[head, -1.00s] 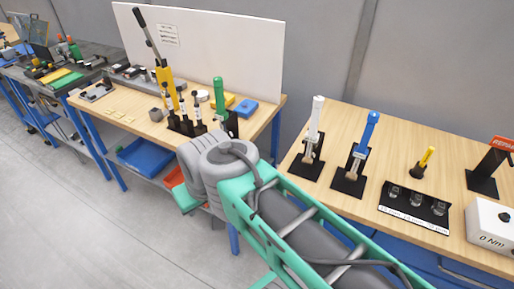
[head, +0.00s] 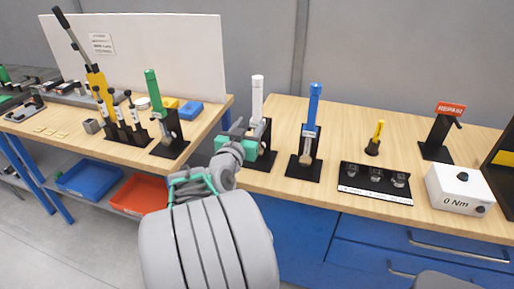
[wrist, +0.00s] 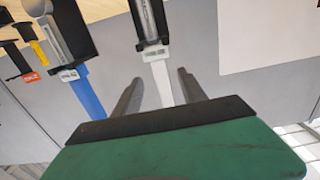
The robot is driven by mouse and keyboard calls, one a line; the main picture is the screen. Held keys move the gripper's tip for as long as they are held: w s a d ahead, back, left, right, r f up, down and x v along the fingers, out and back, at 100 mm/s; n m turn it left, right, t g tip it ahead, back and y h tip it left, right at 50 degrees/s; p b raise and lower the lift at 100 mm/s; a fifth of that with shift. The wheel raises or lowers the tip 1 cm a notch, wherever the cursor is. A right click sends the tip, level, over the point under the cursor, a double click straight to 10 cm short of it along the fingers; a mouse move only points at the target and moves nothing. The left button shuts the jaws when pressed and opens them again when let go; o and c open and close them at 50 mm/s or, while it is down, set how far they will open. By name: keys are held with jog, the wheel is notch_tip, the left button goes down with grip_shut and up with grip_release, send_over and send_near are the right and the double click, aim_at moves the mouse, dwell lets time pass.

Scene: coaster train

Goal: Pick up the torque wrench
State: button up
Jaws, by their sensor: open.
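Several upright wrench-like tools with coloured handles stand in black holders. The white-handled one (head: 257,92) is at the left end of the right bench, the blue-handled one (head: 314,108) to its right, the green-handled one (head: 152,92) on the left bench. My green gripper (head: 246,138) is at the white-handled tool, partly covering its middle. In the wrist view my gripper (wrist: 159,80) is open, with the white handle (wrist: 161,77) showing between its two grey fingers, and nothing is gripped. I cannot tell whether they touch. The blue handle (wrist: 87,96) is to the left there.
The right bench (head: 300,190) also holds a small yellow-handled tool (head: 376,138), a black rack (head: 376,184) of sockets, a white "0 Nm" box (head: 462,188) and a red sign (head: 450,109). A white panel (head: 170,55) stands behind the left bench.

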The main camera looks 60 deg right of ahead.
aim_at(256, 114)
jog(key=d+p, duration=0.1)
jog(key=d, duration=0.1)
jog(key=d+p, duration=0.1)
jog(key=d, duration=0.2)
jog(key=w+d+p, duration=0.1)
jog(key=d, duration=0.1)
jog(key=shift+d+r, duration=0.15)
jog(key=shift+d, duration=0.25)
jog(key=shift+a, duration=0.1)
grip_shut()
dwell(0.7)
jog(key=shift+w+r, duration=0.1)
jog(key=shift+r, duration=0.1)
